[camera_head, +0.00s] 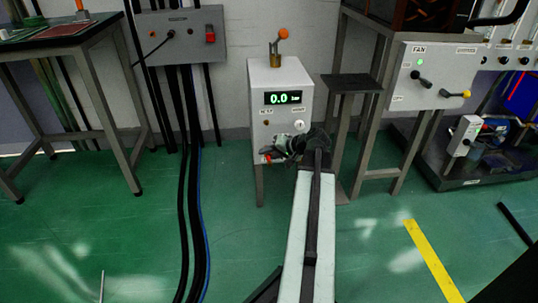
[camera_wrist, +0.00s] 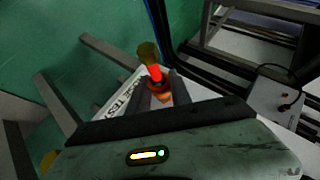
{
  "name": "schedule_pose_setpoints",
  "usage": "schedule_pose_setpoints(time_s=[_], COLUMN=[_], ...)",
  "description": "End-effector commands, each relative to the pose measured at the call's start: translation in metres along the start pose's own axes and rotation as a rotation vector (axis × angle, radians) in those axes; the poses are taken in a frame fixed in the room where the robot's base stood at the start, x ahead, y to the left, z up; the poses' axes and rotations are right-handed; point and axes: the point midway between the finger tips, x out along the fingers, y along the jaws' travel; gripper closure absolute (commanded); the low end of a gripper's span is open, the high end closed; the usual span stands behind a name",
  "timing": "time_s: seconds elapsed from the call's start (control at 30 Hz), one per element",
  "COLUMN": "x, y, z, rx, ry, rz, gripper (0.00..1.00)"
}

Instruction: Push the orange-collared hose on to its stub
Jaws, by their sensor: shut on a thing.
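A white cabinet (camera_head: 281,88) with a green 0.0 bar display stands against the wall. My gripper (camera_head: 278,152) is at its lower front, with a small red-orange part (camera_head: 266,158) beside it. In the wrist view my gripper (camera_wrist: 162,92) is shut on a red-orange piece (camera_wrist: 155,73) with a dark ring. A brass-coloured cylinder (camera_wrist: 148,54) is in line with its far end. I cannot tell whether the piece is the hose's collar, or whether it and the brass part are joined. No separate hose or bare stub shows clearly; my gripper hides part of that area.
A dark stand (camera_head: 351,85) and a grey control box (camera_head: 433,76) are at right.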

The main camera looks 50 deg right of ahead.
Motion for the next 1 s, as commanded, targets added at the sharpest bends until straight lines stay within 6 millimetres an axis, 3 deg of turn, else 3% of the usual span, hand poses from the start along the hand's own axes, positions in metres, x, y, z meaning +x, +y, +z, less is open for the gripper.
schedule_pose_setpoints(time_s=[0.33, 0.37, 0.43, 0.47, 0.77, 1.0], x=[0.004, 0.004, 0.004, 0.004, 0.003, -0.035], y=[0.0, 0.0, 0.0, 0.0, 0.0, -0.004], z=[-0.006, -0.007, -0.006, -0.006, -0.006, -0.008], rx=[0.0, 0.0, 0.0, 0.0, 0.0, 0.003], ry=[0.0, 0.0, 0.001, 0.001, 0.0, 0.002], rz=[0.0, 0.0, 0.0, 0.0, 0.0, 0.001], gripper=[1.0, 0.72, 0.53, 0.49, 0.49, 0.49])
